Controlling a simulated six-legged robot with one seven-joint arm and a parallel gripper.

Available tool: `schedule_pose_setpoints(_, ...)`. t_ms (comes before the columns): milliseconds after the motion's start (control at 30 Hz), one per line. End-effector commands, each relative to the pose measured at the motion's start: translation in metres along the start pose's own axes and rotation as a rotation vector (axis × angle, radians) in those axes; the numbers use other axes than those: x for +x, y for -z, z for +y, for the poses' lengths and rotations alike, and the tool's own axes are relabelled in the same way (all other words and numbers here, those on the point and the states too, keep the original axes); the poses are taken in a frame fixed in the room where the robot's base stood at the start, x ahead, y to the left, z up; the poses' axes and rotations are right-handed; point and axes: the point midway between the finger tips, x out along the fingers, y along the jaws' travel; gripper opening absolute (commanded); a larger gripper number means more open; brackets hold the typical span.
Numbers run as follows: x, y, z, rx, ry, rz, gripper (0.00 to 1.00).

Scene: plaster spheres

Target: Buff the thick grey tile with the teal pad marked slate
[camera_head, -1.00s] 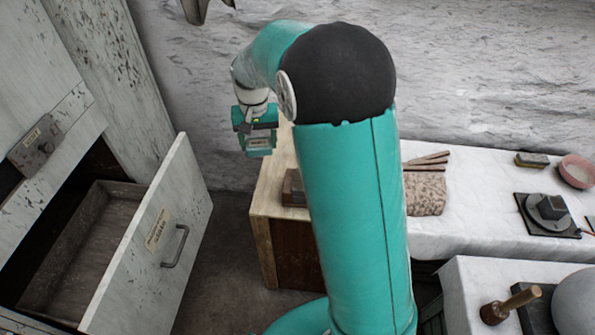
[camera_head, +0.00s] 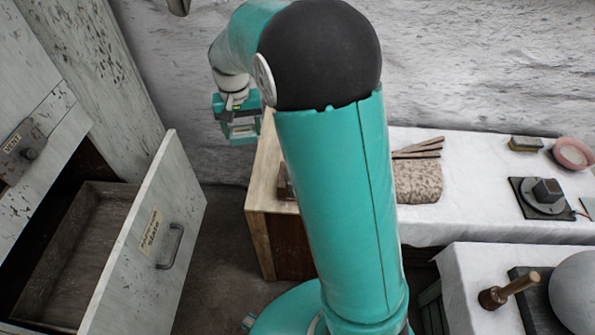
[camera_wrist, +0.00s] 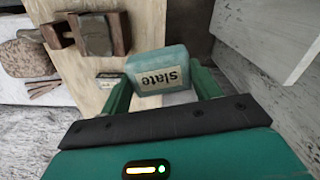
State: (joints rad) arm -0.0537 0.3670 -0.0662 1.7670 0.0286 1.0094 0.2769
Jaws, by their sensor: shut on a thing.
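My gripper (camera_wrist: 162,88) is shut on the teal pad (camera_wrist: 157,60), whose pale label reads "slate" upside down in the wrist view. In the head view my gripper (camera_head: 240,132) hangs in the air left of the wooden bench (camera_head: 257,188), above the floor. A thick grey block (camera_wrist: 96,36), which looks like the grey tile, sits between brown wooden blocks (camera_wrist: 57,34) on the bench top in the wrist view. It is apart from the pad. In the head view my arm hides most of that bench top.
An open drawer (camera_head: 165,205) with a label and handle juts out at left. A small labelled thing (camera_wrist: 110,79) lies on the bench. A speckled stone (camera_head: 418,182), sticks (camera_head: 420,148), a pink bowl (camera_head: 572,154) and a mallet (camera_head: 508,290) stand at right.

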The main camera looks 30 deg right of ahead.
Motion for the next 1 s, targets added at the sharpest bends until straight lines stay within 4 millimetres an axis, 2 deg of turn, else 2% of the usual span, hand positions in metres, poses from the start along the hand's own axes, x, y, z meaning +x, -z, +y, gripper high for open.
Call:
schedule_pose_setpoints(200, -0.019, 0.002, -0.001, 0.000, 0.001, 0.002, 0.37)
schedule_pose_setpoints(633, -0.026, 0.004, -0.002, 0.000, 0.001, 0.003, 0.37)
schedule_pose_setpoints(1000, -0.060, 0.004, -0.002, 0.000, 0.001, 0.002, 0.37)
